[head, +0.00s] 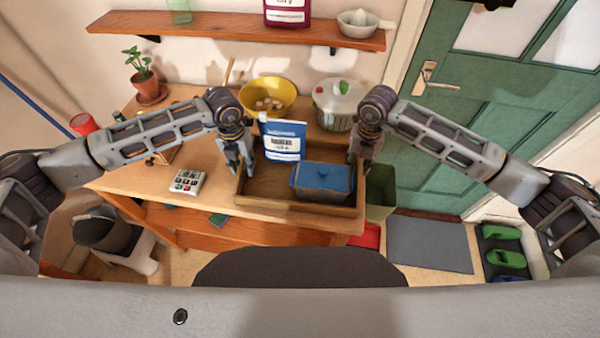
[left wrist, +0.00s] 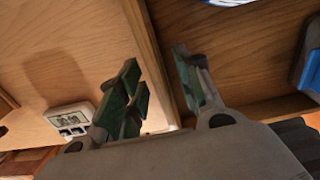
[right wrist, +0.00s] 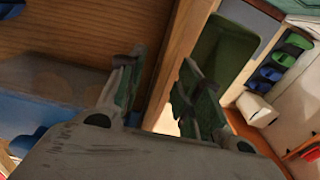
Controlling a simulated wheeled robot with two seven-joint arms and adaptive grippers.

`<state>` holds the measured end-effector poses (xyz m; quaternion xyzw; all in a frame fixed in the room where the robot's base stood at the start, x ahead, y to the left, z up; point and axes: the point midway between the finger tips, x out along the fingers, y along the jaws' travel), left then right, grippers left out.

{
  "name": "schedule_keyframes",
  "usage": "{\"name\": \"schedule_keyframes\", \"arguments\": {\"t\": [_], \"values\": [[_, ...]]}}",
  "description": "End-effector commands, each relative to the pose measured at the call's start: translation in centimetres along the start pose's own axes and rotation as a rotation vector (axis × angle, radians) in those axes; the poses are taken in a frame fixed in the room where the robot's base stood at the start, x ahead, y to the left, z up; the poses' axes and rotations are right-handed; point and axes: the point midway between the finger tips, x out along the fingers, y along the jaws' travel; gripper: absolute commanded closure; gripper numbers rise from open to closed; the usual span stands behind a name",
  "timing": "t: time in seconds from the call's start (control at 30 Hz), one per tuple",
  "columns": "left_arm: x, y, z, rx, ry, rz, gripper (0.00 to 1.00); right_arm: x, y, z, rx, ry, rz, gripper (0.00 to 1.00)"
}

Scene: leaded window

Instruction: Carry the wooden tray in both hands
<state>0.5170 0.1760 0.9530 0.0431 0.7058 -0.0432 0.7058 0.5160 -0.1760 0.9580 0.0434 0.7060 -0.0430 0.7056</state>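My left gripper (head: 240,165) is at the tray's left wall. In the left wrist view its fingers (left wrist: 157,62) stand apart on either side of that wall, with gaps showing. My right gripper (head: 359,160) is at the tray's right wall. In the right wrist view its fingers (right wrist: 160,75) are also apart, one on each side of the wall. Neither gripper is visibly clamped on the wood.
A green bin (head: 381,190) is beside the table's right end, near the green door (head: 480,120).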

Motion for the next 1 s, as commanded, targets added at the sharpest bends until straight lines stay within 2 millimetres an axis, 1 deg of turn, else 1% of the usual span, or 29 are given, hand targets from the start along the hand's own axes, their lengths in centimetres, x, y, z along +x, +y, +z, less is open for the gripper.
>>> {"name": "schedule_keyframes", "arguments": {"t": [0.23, 0.5, 1.0], "values": [[0.03, -0.01, -0.01, 0.0, 0.0, 0.0, 0.65, 0.01, -0.01, 0.01, 0.0, 0.0, 0.0, 0.65], [0.01, -0.02, -0.02, 0.001, 0.0, 0.0, 1.0, -0.01, -0.01, 0.02, 0.0, 0.0, 0.0, 1.0], [-0.1, -0.03, 0.05, 0.001, -0.002, -0.001, 1.0, -0.13, 0.01, 0.08, 0.001, -0.002, 0.001, 1.0]]}}
